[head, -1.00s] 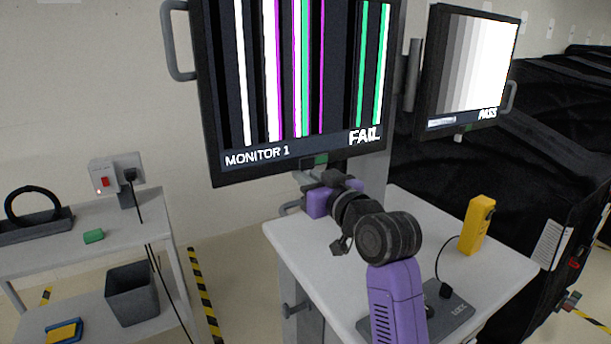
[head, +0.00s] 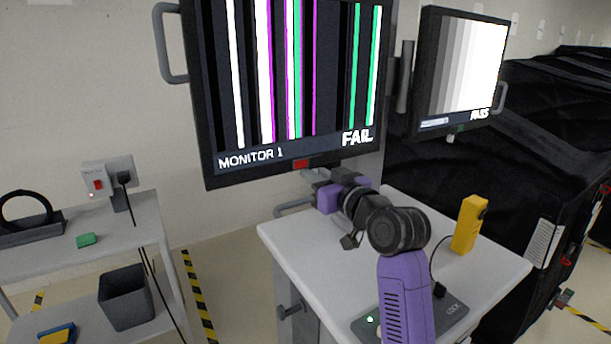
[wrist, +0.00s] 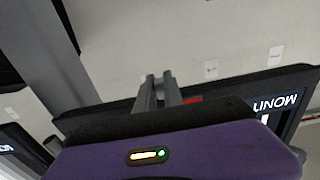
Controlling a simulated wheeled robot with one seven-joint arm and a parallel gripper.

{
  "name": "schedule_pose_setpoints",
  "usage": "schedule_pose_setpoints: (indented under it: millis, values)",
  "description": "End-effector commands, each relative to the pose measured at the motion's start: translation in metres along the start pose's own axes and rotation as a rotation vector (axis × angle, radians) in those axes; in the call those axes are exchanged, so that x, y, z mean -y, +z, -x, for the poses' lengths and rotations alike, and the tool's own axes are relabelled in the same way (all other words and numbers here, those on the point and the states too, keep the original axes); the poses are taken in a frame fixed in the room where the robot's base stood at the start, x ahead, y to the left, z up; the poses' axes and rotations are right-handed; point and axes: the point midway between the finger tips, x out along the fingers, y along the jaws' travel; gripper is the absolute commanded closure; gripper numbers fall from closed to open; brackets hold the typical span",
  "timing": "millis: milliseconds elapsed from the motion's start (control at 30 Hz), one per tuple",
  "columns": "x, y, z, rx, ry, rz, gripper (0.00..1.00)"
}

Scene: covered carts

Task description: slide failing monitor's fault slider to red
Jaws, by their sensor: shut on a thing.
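The failing monitor (head: 265,157) reads MONITOR 1 and FAIL, over coloured vertical stripes. A red patch (head: 301,164) of its fault slider shows on the lower bezel, just left of my gripper (head: 312,174). My gripper is at the bezel's bottom edge, its fingers close together and shut on the slider's tab, which is mostly hidden. In the wrist view my gripper's fingers (wrist: 158,90) reach the bezel, with the red patch (wrist: 193,99) right beside them. No green patch shows on the slider.
A second monitor (head: 465,70) reading PASS stands to the right. Below my arm is a white cart top (head: 300,250) with a yellow handheld device (head: 469,224) and a dark LOCK pad (head: 455,318). A side shelf (head: 130,225) stands left. Black covers (head: 550,120) fill the right.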

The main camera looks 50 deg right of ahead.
Motion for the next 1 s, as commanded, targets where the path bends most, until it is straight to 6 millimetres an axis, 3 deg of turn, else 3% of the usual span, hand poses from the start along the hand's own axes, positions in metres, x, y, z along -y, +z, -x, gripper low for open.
schedule_pose_setpoints:
  millis: [167, 200, 300, 667, 1000]
  values:
    - [-0.003, 0.000, 0.000, 0.000, 0.007, 0.000, 1.00]
    - [-0.003, 0.000, 0.000, 0.000, 0.008, 0.000, 0.82]
    - [-0.003, 0.000, 0.000, 0.000, 0.007, 0.000, 0.65]
    - [-0.002, 0.000, 0.004, -0.002, 0.005, 0.001, 0.65]
    - [-0.002, 0.002, 0.054, -0.001, 0.007, 0.001, 0.65]
